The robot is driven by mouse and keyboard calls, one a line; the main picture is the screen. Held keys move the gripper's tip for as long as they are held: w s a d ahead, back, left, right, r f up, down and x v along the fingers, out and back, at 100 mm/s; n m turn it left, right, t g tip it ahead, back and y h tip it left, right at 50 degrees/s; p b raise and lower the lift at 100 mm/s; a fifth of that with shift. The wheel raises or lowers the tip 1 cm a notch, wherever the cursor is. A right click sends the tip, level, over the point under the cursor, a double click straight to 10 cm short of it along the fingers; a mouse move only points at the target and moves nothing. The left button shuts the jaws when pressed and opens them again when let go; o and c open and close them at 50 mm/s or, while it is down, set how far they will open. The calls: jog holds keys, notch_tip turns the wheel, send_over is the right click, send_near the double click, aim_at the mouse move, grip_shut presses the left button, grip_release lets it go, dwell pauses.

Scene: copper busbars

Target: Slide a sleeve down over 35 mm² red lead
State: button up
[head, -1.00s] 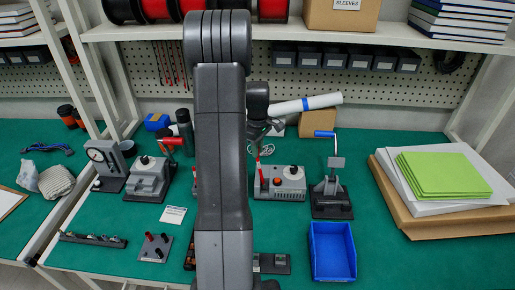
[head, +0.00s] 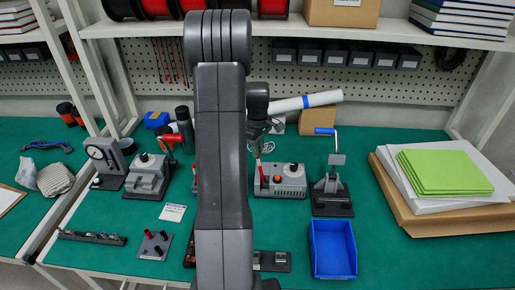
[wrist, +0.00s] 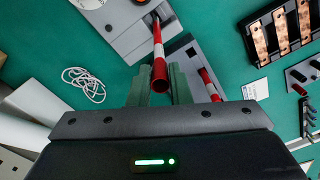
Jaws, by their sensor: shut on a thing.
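My gripper (wrist: 159,76) has its two green fingers on either side of a red sleeve (wrist: 159,76), whose round, dark end faces the wrist camera. A red length with a white band (wrist: 158,40) runs on from it to a grey fixture (wrist: 132,38). I cannot tell where sleeve ends and lead begins. In the head view my gripper (head: 262,132) is small and partly behind my arm, above a thin upright red lead (head: 258,168). A second red piece with a white band (wrist: 208,84) stands just right of the fingers in the wrist view.
A white roll (head: 310,102) lies behind. Copper bars (wrist: 281,33) lie at the right in the wrist view.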

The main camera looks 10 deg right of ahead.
jog(key=shift+f, duration=0.45)
jog(key=shift+f+b, duration=0.15)
jog(key=shift+b, duration=0.2)
dwell(0.4)
jog(key=o, duration=0.7)
jog(key=shift+r+p, duration=1)
jog(key=shift+r, duration=0.55)
notch_tip(320, 180, up, 11)
jog(key=p, duration=0.6)
